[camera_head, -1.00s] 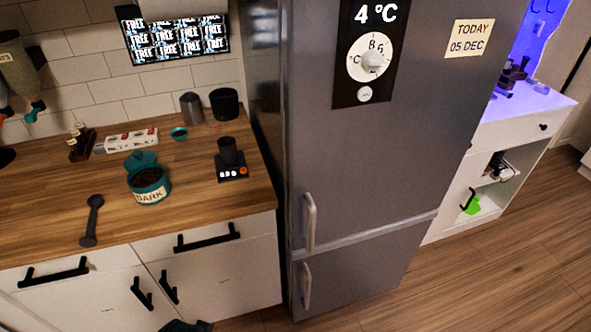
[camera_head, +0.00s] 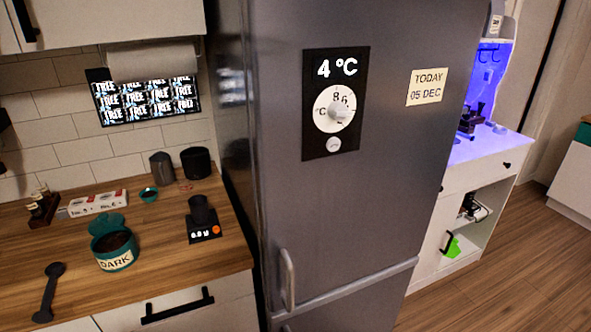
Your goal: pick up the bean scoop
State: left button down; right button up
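The bean scoop (camera_head: 49,291) appears to be the dark, long-handled tool lying flat on the wooden counter at the lower left. It lies to the left of a teal canister (camera_head: 114,250) labelled DARK, apart from it. The canister is open and holds dark contents that look like coffee beans. Neither of my grippers shows in the head view.
A small scale with a black cup (camera_head: 202,220) stands right of the canister. A tall grey fridge (camera_head: 350,200) bounds the counter on the right. Counter wood around the scoop is clear.

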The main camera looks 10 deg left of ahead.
aim_at(54, 271)
jog(key=u, duration=1.9)
